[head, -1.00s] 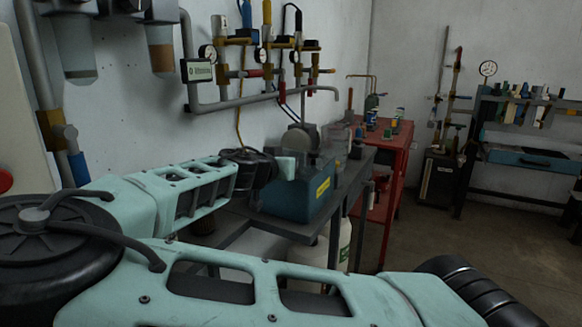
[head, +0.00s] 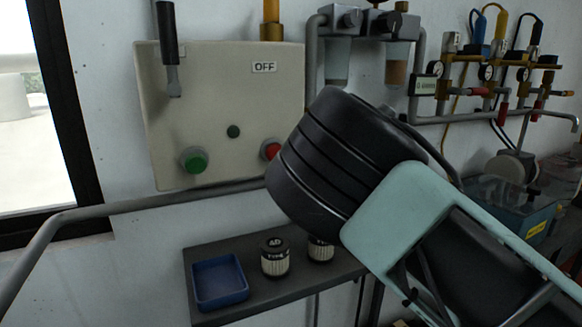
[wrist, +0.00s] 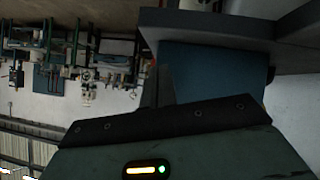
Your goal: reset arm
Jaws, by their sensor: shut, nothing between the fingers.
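My arm (head: 455,250) crosses the right side of the head view, with a black ringed joint and pale green links. It hides part of the panel's right side and the wall behind it. My gripper (wrist: 158,85) shows only in the wrist view, where its dark housing fills the lower middle. It is shut, with nothing held. A blue surface (wrist: 208,70) lies just beyond it, under a grey slab edge. I cannot tell whether they touch.
A control panel (head: 215,120) with a lever, an OFF label and green and red buttons hangs on the wall. Below, a dark shelf (head: 215,255) bears a blue tray (head: 219,283) and two filter cartridges (head: 275,258). A grey handrail (head: 130,207) runs at left. Gas piping is at upper right.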

